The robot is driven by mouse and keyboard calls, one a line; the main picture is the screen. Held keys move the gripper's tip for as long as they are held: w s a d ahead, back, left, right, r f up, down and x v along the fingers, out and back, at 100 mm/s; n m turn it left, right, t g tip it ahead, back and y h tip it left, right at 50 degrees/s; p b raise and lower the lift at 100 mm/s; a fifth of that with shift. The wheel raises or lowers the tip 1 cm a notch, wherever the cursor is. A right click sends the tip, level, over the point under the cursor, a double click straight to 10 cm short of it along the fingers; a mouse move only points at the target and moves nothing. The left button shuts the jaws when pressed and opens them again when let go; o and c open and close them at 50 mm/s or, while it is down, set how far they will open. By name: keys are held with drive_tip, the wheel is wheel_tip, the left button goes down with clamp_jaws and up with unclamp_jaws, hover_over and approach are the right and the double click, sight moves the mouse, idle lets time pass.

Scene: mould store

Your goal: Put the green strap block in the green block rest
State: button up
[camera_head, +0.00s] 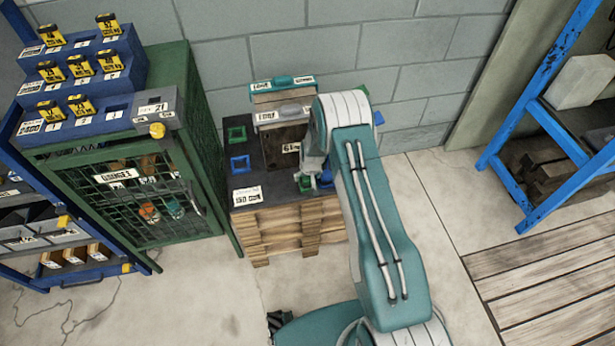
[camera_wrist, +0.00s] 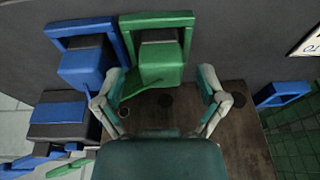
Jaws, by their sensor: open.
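The green strap block (camera_wrist: 161,64) is in the upper middle of the wrist view, with a square green loop or frame (camera_wrist: 155,20) along its far side. In the head view the green block (camera_head: 304,184) shows partly below my gripper (camera_head: 313,168), at the dark tabletop's front. My gripper (camera_wrist: 161,82) is open, its fingertips on either side of the green block with gaps; whether it is at block height I cannot tell. The green block rest (camera_head: 237,134) looks like an empty square green frame at the tabletop's back left.
A blue block (camera_wrist: 80,66) stands close beside the green one. An empty blue frame (camera_head: 240,163) lies in front of the green rest. A brown labelled mould (camera_head: 277,150) stands upright behind my gripper. A green mesh cabinet (camera_head: 205,150) borders the tabletop's left.

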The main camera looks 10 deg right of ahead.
drive_tip(key=s+r, duration=0.4)
drive_tip(key=r, duration=0.8)
drive_tip(key=s+r+t, duration=0.1)
drive_tip(key=s+r, duration=0.3)
drive_tip(key=r, duration=0.9)
drive_tip(key=s+r, duration=0.5)
drive_tip(key=r, duration=0.7)
drive_tip(key=s+r+t, duration=0.1)
drive_tip(key=s+r, duration=0.4)
drive_tip(key=s, duration=0.6)
drive_tip(key=s+r, duration=0.6)
drive_tip(key=s, duration=0.6)
drive_tip(key=shift+s+t, duration=0.25)
drive_tip(key=shift+t, duration=0.15)
